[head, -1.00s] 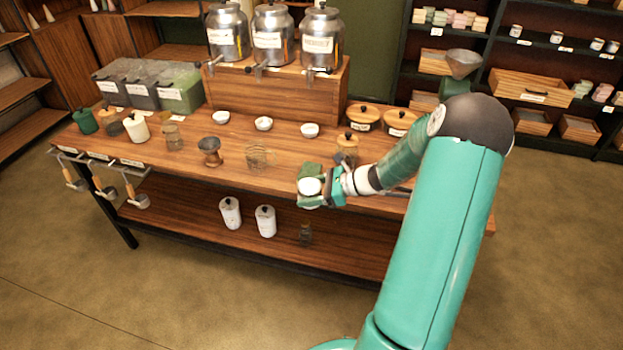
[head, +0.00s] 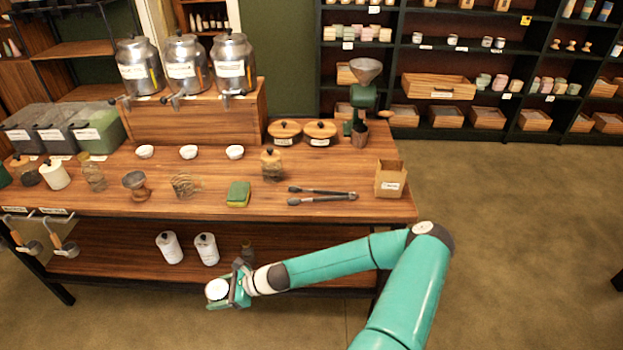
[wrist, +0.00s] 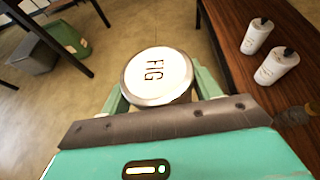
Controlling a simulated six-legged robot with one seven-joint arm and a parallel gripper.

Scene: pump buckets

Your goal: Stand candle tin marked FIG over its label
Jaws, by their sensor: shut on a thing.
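My gripper (head: 232,288) is shut on the candle tin (head: 217,289), in front of the bench and below its top edge. In the wrist view the round white lid of the tin (wrist: 157,72) reads FIG and sits between the green fingers of my gripper (wrist: 155,92). Small white tins (head: 453,40) stand on a dark shelf (head: 390,47) at the back right, with small white labels (head: 460,49) along its front. The labels are too small to read, so I cannot tell which one says FIG.
The wooden bench (head: 330,208) carries a sponge (head: 238,194), tongs (head: 322,195), a small box (head: 390,180) and a grinder (head: 362,100). White canisters (head: 169,247) stand on its lower shelf. A wooden drawer (head: 438,87) juts from the shelving. The floor at right (head: 510,210) is clear.

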